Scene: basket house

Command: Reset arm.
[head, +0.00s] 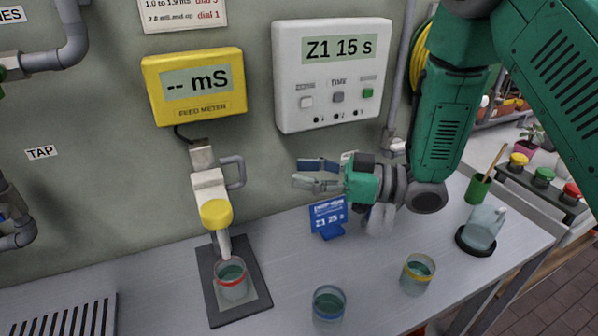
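My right arm (442,110) is green with dark joints and comes in from the upper right. Its gripper (300,173) points left, in front of the wall and above the bench, below the white timer box. Its two fingers, one blue-tipped and one pale grey, are apart with nothing between them. The gripper appears clear of the blue sign (328,217) below it. My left gripper is not in view.
A red-banded beaker (231,282) stands under the yellow-and-white probe (212,205). Blue-banded (328,307) and yellow-banded (418,275) beakers stand on the bench (375,305). A feed meter (195,88) and timer box (333,75) are on the wall. A clear vessel (484,230) stands at right.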

